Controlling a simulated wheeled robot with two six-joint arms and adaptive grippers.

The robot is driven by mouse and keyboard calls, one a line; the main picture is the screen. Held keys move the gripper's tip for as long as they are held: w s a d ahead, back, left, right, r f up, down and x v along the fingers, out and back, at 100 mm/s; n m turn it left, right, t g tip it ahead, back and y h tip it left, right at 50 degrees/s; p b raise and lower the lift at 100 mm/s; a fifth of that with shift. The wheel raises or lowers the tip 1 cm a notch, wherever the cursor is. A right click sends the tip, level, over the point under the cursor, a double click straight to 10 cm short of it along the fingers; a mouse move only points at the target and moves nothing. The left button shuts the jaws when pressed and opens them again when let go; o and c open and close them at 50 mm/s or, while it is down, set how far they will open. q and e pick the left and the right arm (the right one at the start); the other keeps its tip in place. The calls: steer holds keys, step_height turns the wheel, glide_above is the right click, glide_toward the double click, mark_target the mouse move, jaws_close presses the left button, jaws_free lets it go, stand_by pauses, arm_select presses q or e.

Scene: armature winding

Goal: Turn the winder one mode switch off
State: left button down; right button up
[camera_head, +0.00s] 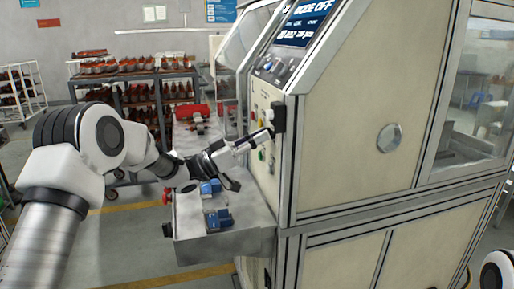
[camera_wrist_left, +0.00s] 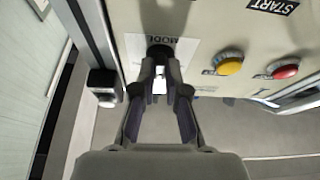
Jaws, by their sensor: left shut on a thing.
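The winder one machine (camera_head: 350,120) is a large beige cabinet, and its screen (camera_head: 305,22) at the top reads "MODE OFF". The mode switch (camera_wrist_left: 160,52) is a dark knob on a white plate marked "MODE" in the left wrist view. My left gripper (camera_head: 268,132) reaches the machine's control panel from the left. My right gripper is not in view; only a bit of my right arm shows at the lower right.
A yellow button (camera_wrist_left: 230,66) and a red button (camera_wrist_left: 284,70) sit right of the switch. A black box (camera_wrist_left: 103,82) is mounted to its left. A grey ledge (camera_head: 240,245) with blue parts lies below the panel. Racks of parts (camera_head: 130,85) stand behind.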

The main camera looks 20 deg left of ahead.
arm_select(q)
steer(key=shift+m, duration=0.5)
steer(key=c, duration=1.2)
jaws_free()
steer(key=shift+w+d, duration=0.1)
steer(key=shift+d, duration=0.05)
steer(key=v, duration=1.1)
steer(key=shift+a+f, duration=0.15)
steer(key=shift+a, duration=0.1)
